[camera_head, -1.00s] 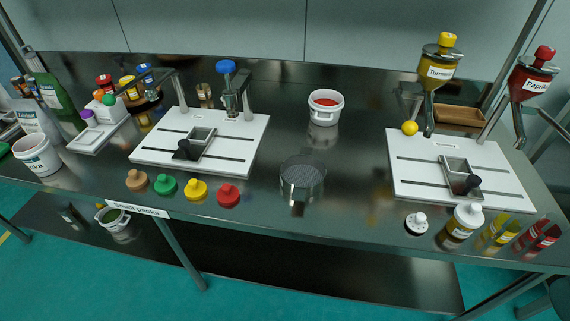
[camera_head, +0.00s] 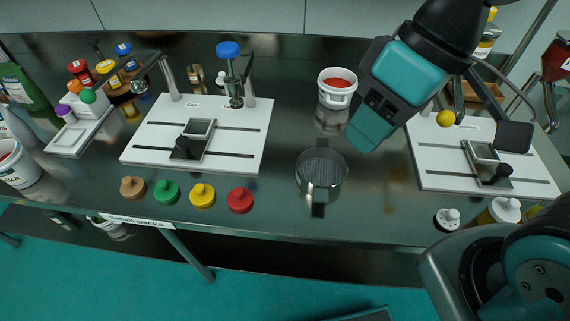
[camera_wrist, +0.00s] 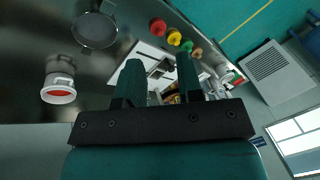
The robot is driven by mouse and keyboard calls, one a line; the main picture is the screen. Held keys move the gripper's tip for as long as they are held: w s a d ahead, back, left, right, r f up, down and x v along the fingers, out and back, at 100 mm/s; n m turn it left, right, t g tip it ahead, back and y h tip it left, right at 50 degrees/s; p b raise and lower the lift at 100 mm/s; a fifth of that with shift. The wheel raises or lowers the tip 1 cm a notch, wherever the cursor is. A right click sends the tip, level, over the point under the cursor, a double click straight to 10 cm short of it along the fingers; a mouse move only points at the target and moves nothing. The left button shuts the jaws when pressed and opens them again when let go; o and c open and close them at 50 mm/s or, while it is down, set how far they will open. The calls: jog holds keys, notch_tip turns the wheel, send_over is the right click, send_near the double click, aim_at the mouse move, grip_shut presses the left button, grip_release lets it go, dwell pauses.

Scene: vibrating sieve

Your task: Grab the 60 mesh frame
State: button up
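A round metal sieve frame (camera_head: 321,172) with a grey mesh sits on the dark metal table, near its front edge and centre. It also shows at the upper left of the wrist view (camera_wrist: 95,30). No mesh number is readable on it. My gripper (camera_head: 368,128) is above the table, up and to the right of the sieve, not touching it. In the wrist view my gripper (camera_wrist: 159,72) has its two teal fingers apart, with nothing held between them.
A white tub of red powder (camera_head: 337,88) stands behind the sieve. White boards (camera_head: 215,135) with metal stands are to the left and right (camera_head: 430,165). Several coloured knobbed pieces (camera_head: 202,195) line the front left. The table around the sieve is clear.

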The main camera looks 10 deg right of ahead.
jog(key=w+d+f+h+b, duration=0.1)
jog(key=w+d+f+b, duration=0.1)
jog(key=w+f, duration=0.5)
jog(key=m+h+b, duration=0.1)
jog(key=h+b, duration=0.2)
send_over(337, 163)
notch_tip(337, 163, down, 19)
jog(key=shift+f+p, duration=0.5)
jog(key=shift+f, duration=2.5)
grip_shut()
